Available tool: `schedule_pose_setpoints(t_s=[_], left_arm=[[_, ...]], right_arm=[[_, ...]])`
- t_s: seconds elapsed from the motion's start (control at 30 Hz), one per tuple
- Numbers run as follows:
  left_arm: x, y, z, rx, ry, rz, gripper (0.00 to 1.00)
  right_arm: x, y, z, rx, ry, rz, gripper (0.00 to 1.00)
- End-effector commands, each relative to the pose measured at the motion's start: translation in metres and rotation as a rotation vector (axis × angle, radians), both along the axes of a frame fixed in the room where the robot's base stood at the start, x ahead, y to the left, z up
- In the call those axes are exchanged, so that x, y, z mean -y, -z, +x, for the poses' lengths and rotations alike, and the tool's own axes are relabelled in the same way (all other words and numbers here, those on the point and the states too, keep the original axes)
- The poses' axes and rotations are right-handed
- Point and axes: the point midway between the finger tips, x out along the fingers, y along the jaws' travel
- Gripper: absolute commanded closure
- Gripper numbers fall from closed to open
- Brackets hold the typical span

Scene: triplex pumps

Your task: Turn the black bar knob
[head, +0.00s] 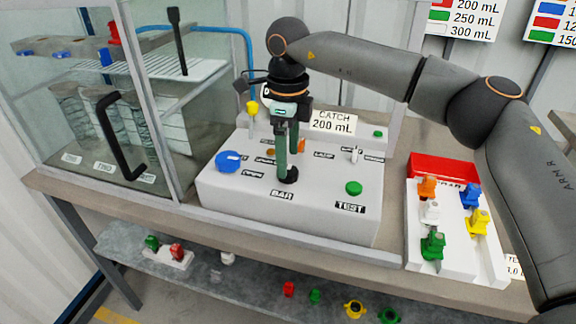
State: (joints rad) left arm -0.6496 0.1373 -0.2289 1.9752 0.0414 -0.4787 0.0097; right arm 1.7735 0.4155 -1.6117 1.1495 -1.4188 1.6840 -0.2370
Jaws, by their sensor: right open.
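The black bar knob (288,176) stands on the sloped top of a white control box (230,200), just above the label "BAR". My right gripper (287,160) points down at it, with its green fingers open. One fingertip reaches down to the knob in the picture and partly covers it. I cannot tell whether the fingers touch the knob or stand on both sides of it. My left gripper is not in view.
A blue knob (229,161), an orange part (298,146), a small toggle (355,154) and a green button (354,188) surround the knob. A glass cabinet (150,90) stands at left. A white tray (455,268) with coloured parts lies at right.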

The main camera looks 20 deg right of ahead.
Motion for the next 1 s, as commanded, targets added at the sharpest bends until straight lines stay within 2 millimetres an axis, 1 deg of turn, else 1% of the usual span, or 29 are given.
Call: schedule_pose_setpoints(t_s=[0.03, 0.1, 0.2, 0.33, 0.57, 0.67, 1.0], left_arm=[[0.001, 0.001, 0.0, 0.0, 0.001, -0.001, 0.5], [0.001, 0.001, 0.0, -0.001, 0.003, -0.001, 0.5], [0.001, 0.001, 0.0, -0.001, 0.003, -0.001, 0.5], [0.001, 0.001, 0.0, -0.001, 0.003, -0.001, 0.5], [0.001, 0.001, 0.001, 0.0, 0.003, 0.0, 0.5], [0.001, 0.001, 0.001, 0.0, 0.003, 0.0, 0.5], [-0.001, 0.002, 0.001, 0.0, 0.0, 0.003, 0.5]], right_arm=[[0.0, 0.009, -0.001, -0.003, -0.001, -0.001, 0.17], [0.0, 0.018, 0.0, -0.002, -0.001, 0.0, 0.17], [0.0, 0.026, 0.0, -0.001, -0.001, 0.001, 0.17], [0.0, 0.031, 0.0, 0.001, -0.001, 0.001, 0.17], [0.0, 0.031, 0.0, 0.001, 0.0, 0.001, 0.17], [0.0, 0.031, 0.0, 0.0, 0.0, 0.001, 0.27], [0.0, 0.031, 0.0, 0.0, -0.001, 0.001, 0.65]])
